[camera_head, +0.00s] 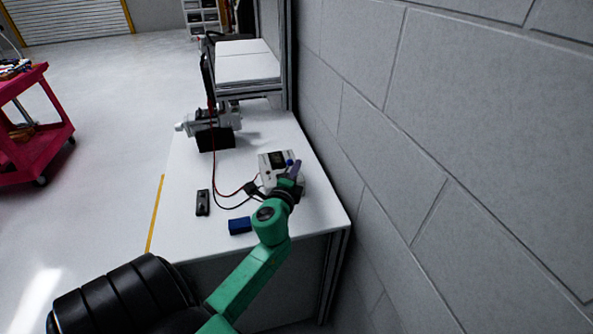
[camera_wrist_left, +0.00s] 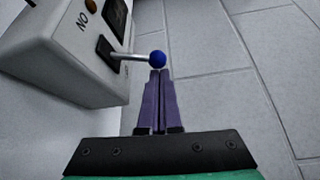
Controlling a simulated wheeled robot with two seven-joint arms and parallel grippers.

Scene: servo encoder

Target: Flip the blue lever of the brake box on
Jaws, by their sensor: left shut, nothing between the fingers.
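The brake box (camera_head: 267,172) is a white box near the right side of the table. In the left wrist view the brake box (camera_wrist_left: 65,50) fills the upper left, with "ON" lettering upside down on its face. Its lever is a metal rod with a blue ball knob (camera_wrist_left: 157,58), sticking out to the right from a black slot. The blue knob also shows in the head view (camera_head: 290,162). My left gripper (camera_wrist_left: 158,75) has purple fingers pressed together and empty. Their tips are right at the knob; I cannot tell whether they touch it. My right gripper is not in view.
A grey block wall stands close along the table's right edge. A blue block (camera_head: 240,225) and a small black device (camera_head: 203,202) lie on the white table (camera_head: 185,235). Red and black cables run to the box. A white and black machine (camera_head: 215,130) stands farther back.

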